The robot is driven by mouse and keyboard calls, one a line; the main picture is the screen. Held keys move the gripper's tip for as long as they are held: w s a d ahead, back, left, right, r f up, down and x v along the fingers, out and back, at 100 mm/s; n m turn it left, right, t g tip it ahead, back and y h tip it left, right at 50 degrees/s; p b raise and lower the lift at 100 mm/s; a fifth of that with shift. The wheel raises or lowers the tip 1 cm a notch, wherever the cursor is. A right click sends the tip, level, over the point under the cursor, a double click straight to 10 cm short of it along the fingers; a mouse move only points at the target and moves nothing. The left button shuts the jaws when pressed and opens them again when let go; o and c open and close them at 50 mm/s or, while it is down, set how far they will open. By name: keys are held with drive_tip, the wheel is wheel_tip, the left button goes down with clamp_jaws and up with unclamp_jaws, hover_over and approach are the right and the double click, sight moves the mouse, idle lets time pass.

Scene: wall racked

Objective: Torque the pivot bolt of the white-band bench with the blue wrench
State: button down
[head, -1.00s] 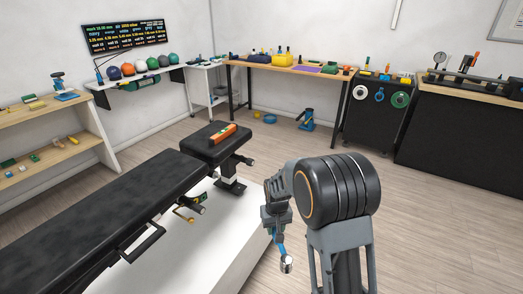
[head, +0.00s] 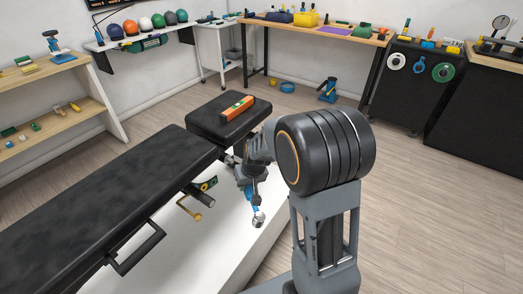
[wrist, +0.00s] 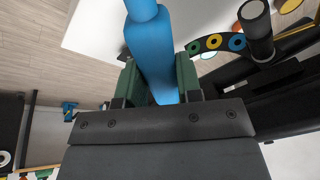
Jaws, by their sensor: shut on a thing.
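My gripper (wrist: 158,88) is shut on the blue wrench (wrist: 150,50), its green-lined jaws on either side of the blue handle. In the head view the blue wrench (head: 253,203) hangs below my gripper, with its silver end (head: 258,220) low over the white platform. The black padded bench (head: 100,200) stands to the left of my gripper. Under the gap between its pads is a bracket with coloured rings (head: 207,184), which also shows at upper right in the wrist view (wrist: 215,43). I cannot make out the pivot bolt or a white band.
An orange level (head: 237,108) lies on the bench's far pad. A yellow-ended lever (head: 190,208) and a black handle (head: 137,248) stick out from the bench's side. The white platform (head: 225,245) lies below. Open wooden floor is at the right.

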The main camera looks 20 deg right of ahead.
drive_tip(key=t+y+b, duration=0.1)
drive_tip(key=w+t+b, duration=0.1)
drive_tip(key=shift+a+f+n+y+b, duration=0.15)
drive_tip(key=shift+f+n+y+b, duration=0.15)
drive_tip(key=shift+n+y+b, duration=0.1)
drive_tip(key=shift+w+r+t+y+b, duration=0.1)
drive_tip(key=shift+w+t+y+b, duration=0.4)
drive_tip(key=shift+t+y+b, duration=0.35)
drive_tip(key=w+d+r+t+y+b, duration=0.4)
drive_tip(key=d+r+t+b, duration=0.5)
drive_tip(key=b, duration=0.3)
drive_tip(key=shift+w+d+r+m+t+b, duration=0.3)
drive_tip(key=shift+d+t, duration=0.25)
drive_tip(key=shift+d, duration=0.3)
drive_tip(key=shift+f+y+b, duration=0.25)
drive_tip(key=shift+b, duration=0.55)
